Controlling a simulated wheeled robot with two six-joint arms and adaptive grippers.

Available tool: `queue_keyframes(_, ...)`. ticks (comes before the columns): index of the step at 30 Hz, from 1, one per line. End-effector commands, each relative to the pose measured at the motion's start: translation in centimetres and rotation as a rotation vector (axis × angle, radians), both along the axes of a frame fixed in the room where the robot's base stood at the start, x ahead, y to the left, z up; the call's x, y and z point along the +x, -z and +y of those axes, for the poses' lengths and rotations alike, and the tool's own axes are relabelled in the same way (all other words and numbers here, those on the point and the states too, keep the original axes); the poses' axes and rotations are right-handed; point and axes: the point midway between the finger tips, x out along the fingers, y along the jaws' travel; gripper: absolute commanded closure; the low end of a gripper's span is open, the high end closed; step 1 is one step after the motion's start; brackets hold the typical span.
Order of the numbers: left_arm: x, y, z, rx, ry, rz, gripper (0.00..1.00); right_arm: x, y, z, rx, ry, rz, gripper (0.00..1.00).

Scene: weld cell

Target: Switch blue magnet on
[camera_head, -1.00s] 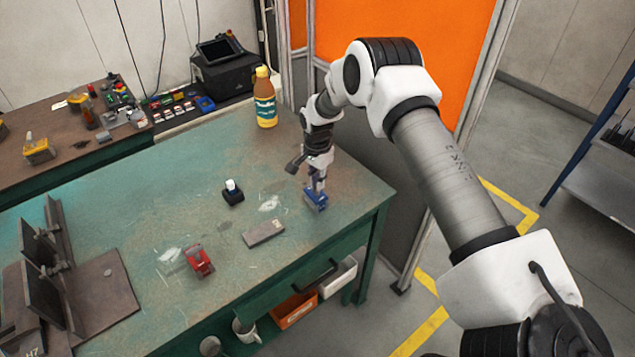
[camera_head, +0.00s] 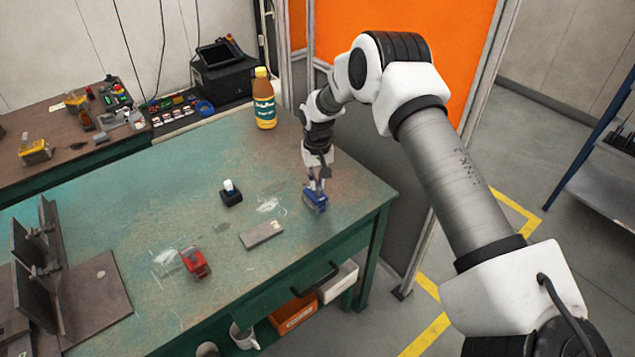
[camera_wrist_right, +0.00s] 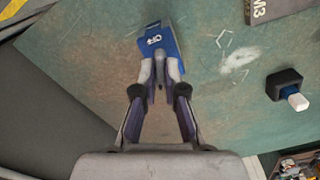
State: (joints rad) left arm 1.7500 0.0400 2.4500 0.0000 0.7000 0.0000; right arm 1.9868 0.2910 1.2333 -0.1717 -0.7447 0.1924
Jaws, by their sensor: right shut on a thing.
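The blue magnet (camera_head: 316,202) sits on the green workbench (camera_head: 150,215) near its right end. In the right wrist view the blue magnet (camera_wrist_right: 170,44) lies at the fingertips, with small white lettering on its top that is hard to read. My right gripper (camera_head: 317,186) points down at it from above. In the wrist view my right gripper (camera_wrist_right: 160,88) has its fingers closed in on a small grey part at the magnet's near side, partly hidden by the fingers. My left gripper is not in view.
A red magnet (camera_head: 196,264), a grey bar (camera_head: 262,235) and a black block with a white top (camera_head: 231,193) stand on the bench to the left. A bottle (camera_head: 264,100) stands at the back. Steel plates (camera_head: 40,275) are at far left. An orange panel (camera_head: 400,30) rises behind my arm.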

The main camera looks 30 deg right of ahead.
Motion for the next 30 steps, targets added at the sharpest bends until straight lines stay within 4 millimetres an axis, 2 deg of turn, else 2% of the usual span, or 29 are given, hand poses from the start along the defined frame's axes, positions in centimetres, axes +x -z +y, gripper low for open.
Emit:
queue_keyframes(6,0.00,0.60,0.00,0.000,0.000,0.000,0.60,-0.08,0.28,0.03,0.000,-0.171,0.002,1.00)
queue_keyframes(13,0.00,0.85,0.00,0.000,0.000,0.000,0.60,-0.11,0.25,0.03,0.000,-0.293,0.003,1.00)
queue_keyframes(30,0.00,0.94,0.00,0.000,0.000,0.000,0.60,-0.13,0.21,0.03,0.001,-0.356,0.004,1.00)
